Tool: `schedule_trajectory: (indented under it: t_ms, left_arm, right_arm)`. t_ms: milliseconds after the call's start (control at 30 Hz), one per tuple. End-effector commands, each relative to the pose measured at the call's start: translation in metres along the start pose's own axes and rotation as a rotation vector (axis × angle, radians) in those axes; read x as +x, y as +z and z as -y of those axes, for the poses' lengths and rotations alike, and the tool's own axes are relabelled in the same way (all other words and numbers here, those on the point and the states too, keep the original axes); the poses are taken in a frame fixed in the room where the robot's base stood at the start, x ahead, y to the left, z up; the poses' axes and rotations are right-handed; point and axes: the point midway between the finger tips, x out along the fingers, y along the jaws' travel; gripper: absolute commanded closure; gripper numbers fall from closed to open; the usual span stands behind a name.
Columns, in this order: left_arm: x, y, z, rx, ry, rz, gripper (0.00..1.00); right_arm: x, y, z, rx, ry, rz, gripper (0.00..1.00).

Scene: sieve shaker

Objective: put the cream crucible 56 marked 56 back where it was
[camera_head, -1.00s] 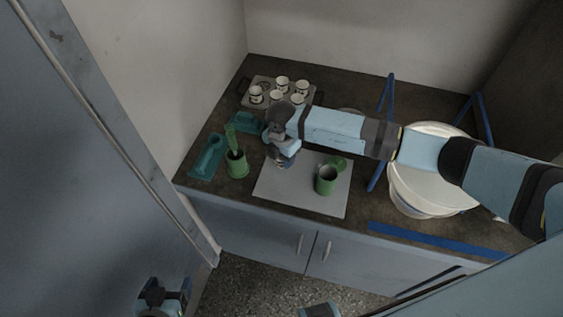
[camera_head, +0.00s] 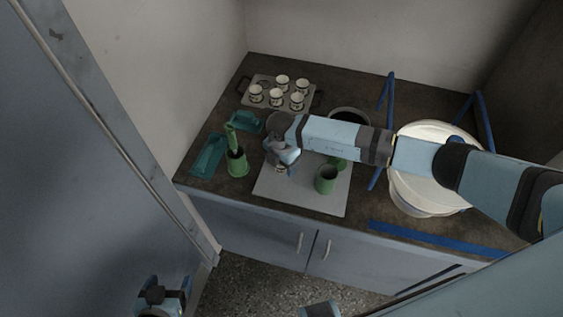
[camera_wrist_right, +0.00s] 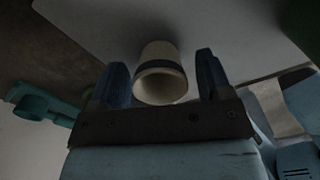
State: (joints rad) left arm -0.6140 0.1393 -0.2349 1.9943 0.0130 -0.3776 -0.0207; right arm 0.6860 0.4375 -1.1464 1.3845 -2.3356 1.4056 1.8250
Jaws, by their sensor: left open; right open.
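The cream crucible (camera_wrist_right: 160,72) with a dark band stands between the two open fingers of my right gripper (camera_wrist_right: 160,85) in the right wrist view. In the head view it shows only as a small pale bit (camera_head: 281,168) under my right gripper (camera_head: 283,158), over the grey mat (camera_head: 300,200). Its number cannot be read. The tray (camera_head: 266,104) at the back left holds several cream cups, with an empty-looking round spot (camera_head: 264,82) in its back row. My left gripper (camera_head: 160,296) is open and empty at the lower left, away from the counter.
A green mug (camera_head: 326,180) stands on the mat. A green holder (camera_head: 237,163) and teal trays (camera_head: 207,156) are to the left. A dark round pot (camera_head: 349,115), a large white bowl (camera_head: 424,200) and blue bars (camera_head: 388,95) are to the right.

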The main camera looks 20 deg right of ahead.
Motion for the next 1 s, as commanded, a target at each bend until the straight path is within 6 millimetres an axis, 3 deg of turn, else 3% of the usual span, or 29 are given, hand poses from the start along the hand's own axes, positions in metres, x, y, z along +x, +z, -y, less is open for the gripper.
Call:
schedule_trajectory:
  t_ms: [167,633,800,1000]
  left_arm:
    - [-0.001,-0.001,0.000,0.000,0.000,0.000,0.20]
    - [0.003,0.005,0.000,0.000,0.000,0.002,0.20]
    - [0.004,0.006,0.000,0.000,0.000,0.002,0.20]
    - [0.004,0.006,0.000,0.000,0.000,0.002,0.20]
  right_arm:
    - [-0.012,0.001,-0.001,-0.001,0.002,0.001,0.28]
    - [-0.104,0.001,-0.001,-0.001,0.003,0.001,0.28]
    - [-0.120,0.000,0.000,-0.001,0.001,0.000,0.28]
    - [-0.124,0.000,0.000,0.000,0.000,0.000,0.28]
